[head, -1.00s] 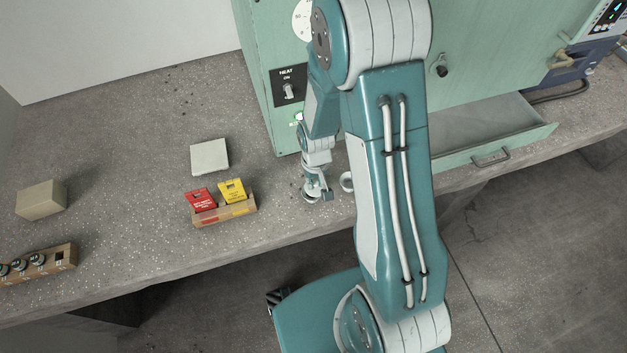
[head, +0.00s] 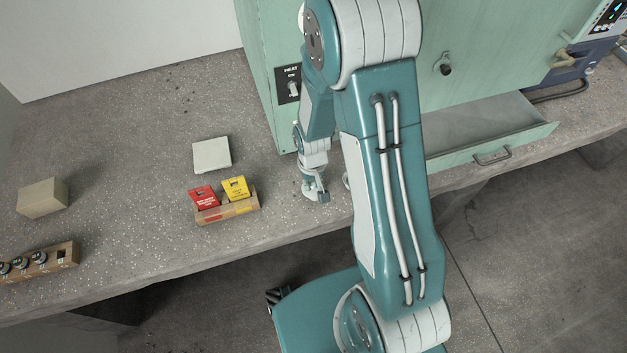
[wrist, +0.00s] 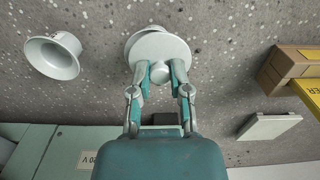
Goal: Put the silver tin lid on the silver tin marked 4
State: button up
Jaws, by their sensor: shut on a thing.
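In the wrist view my gripper (wrist: 160,75) is shut on the small knob of a pale silver lid (wrist: 160,46). Behind the lid a pale round rim (wrist: 137,38) shows, seemingly a tin under it. Whether the lid rests on it or hangs just above, I cannot tell. Another open, flared silver tin (wrist: 55,56) stands to the left, apart from the lid. In the head view my gripper (head: 316,194) is low over the bench, and a sliver of a tin (head: 346,181) shows beside my arm. No number is readable on either tin.
A wooden holder (head: 228,213) with red and yellow cards and a pale square tile (head: 211,155) lie left of my gripper. A green cabinet (head: 272,100) stands behind, with an open drawer (head: 490,140) at right. A beige block (head: 42,198) and a socket rack (head: 62,258) sit far left.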

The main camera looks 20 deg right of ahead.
jog(key=shift+a+f, duration=0.1)
jog(key=shift+f, duration=0.1)
jog(key=o, duration=0.8)
jog(key=shift+d, duration=0.3)
jog(key=shift+a+r, duration=0.15)
jog(key=shift+r, duration=0.35)
notch_tip(320, 180, up, 11)
jog(key=shift+f, duration=0.1)
notch_tip(320, 180, up, 14)
jog(key=t, duration=0.3)
send_over(313, 183)
jog(key=s, duration=0.5)
jog(key=shift+f, duration=0.2)
jog(key=s+r+t, duration=0.2)
jog(key=s+r, duration=0.6)
jog(key=s, duration=0.1)
jog(key=shift+s+d+r+t, duration=0.15)
jog(key=shift+d+r+t, duration=0.05)
jog(key=shift+d+t, duration=0.1)
